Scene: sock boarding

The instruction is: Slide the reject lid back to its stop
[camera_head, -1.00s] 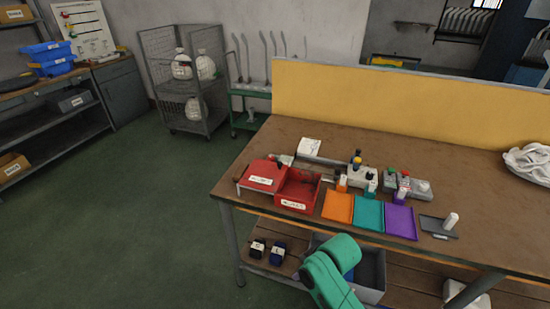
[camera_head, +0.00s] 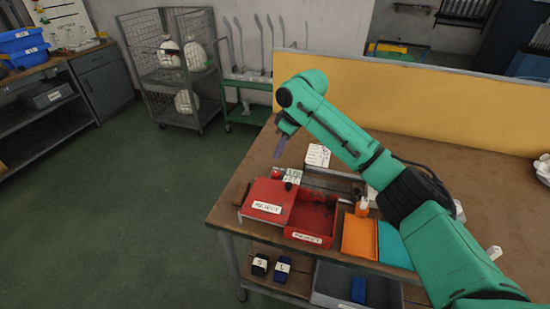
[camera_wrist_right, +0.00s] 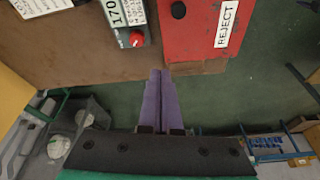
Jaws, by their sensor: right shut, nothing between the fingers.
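The red reject box (camera_head: 325,217) sits near the table's front left corner. Its right half is open, showing a dark inside. The red reject lid (camera_head: 272,192) covers the left half and bears a white REJECT label. In the right wrist view the red lid (camera_wrist_right: 190,45) shows with its label and a round black knob (camera_wrist_right: 178,10). My right gripper (camera_head: 280,148) is above the back of the table, beyond the lid and apart from it. In the right wrist view its purple fingers (camera_wrist_right: 160,76) are together and empty. My left gripper is out of view.
A small display unit with a red knob (camera_wrist_right: 136,38) stands close beside the lid. A white card (camera_head: 317,155) lies behind. Orange (camera_head: 360,237) and teal (camera_head: 393,245) trays are to the right. The yellow partition (camera_head: 440,95) bounds the table's back.

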